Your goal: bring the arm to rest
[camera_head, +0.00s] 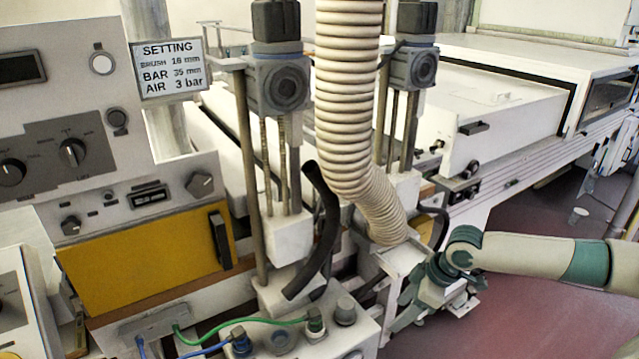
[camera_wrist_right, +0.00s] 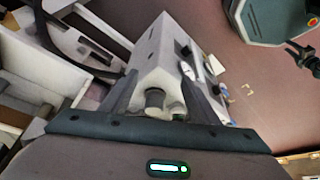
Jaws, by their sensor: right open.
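My right arm comes in from the right in the head view. Its green and grey gripper (camera_head: 404,312) points down and to the left, beside the right end of the grey valve box (camera_head: 362,332) at the machine's front. In the right wrist view the two dark fingers of my right gripper (camera_wrist_right: 160,92) stand apart. A pale box (camera_wrist_right: 150,57) with a dark round knob (camera_wrist_right: 154,97) shows beyond and between them. I see nothing held, and cannot tell whether the fingers touch the box. My left gripper is out of view.
A ribbed cream hose (camera_head: 345,100) hangs close to my right wrist. A bent black hose (camera_head: 322,230) and green and blue air lines (camera_head: 245,322) lie left of it. A setting sign (camera_head: 171,67) stands at upper left. The reddish floor (camera_head: 530,315) below the arm looks clear.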

